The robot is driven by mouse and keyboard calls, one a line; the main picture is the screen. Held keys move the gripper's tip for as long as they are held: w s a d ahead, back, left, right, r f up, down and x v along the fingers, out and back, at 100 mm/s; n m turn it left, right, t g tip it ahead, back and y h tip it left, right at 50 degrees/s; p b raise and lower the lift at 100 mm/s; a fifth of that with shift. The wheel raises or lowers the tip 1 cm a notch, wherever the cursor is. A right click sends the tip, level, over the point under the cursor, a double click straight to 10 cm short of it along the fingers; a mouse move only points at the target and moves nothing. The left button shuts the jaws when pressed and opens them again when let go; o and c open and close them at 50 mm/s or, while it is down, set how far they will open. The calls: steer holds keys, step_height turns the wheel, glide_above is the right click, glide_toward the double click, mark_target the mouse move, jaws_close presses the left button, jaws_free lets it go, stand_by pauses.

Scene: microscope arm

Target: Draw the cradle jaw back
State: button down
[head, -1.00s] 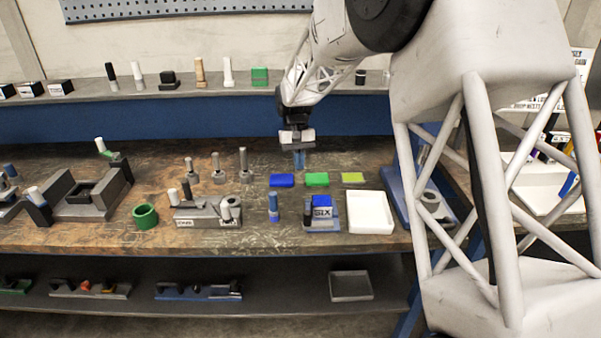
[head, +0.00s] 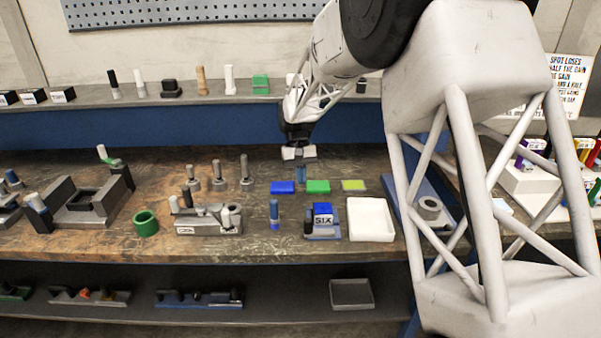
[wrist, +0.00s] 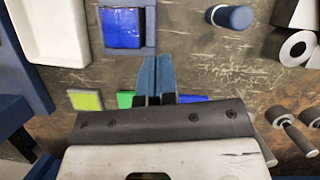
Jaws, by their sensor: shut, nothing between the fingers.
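My gripper (head: 301,175) is shut and empty, its blue fingers pointing down above the table, just behind the row of coloured pads. In the wrist view the fingers (wrist: 157,68) are together and point toward a fixture (wrist: 152,28) holding a blue block (wrist: 123,27). A larger grey fixture (head: 75,215) with a pocket and upright walls stands at the left. I cannot tell for certain which part is the cradle jaw. My gripper touches neither fixture.
A blue-based peg (head: 274,214) stands left of the "SIX" fixture and a white tray (head: 370,220) right of it. Blue (head: 282,187), green (head: 318,187) and yellow (head: 353,185) pads lie behind. Several grey pegs (head: 219,178) and a green ring (head: 146,223) are further left.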

mark_target(306, 219)
steer(key=x, duration=0.6)
steer(key=shift+s+f, duration=0.1)
steer(key=shift+f, duration=0.2)
steer(key=shift+s+d+f, duration=0.1)
steer(key=shift+s, duration=0.3)
steer(key=shift+s+d+f, duration=0.1)
steer(key=shift+s, duration=0.35)
steer(key=shift+s+d, duration=0.25)
steer(key=shift+s, duration=0.95)
steer(key=shift+s, duration=0.1)
steer(key=shift+s, duration=0.9)
steer(key=shift+f, duration=0.1)
